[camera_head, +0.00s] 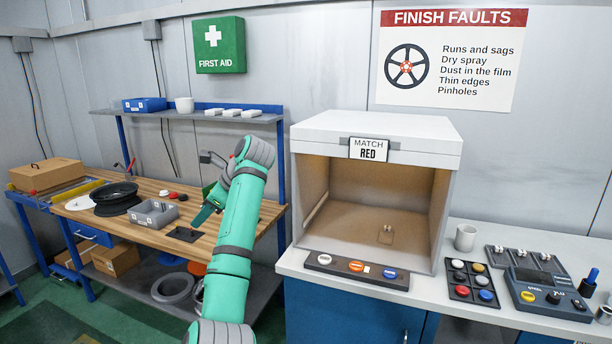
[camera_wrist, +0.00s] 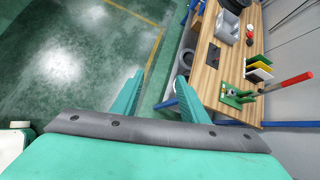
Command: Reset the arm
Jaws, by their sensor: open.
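My teal arm rises through the middle of the head view and bends at a grey joint. My gripper (camera_wrist: 159,77) shows in the wrist view as two teal fingers spread apart. Nothing is between them, and beyond them is green floor. In the head view the gripper (camera_head: 205,212) is partly hidden behind my arm, in front of the wooden workbench (camera_head: 150,190). It holds nothing that I can see.
The wrist view shows open floor (camera_wrist: 70,60) at left.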

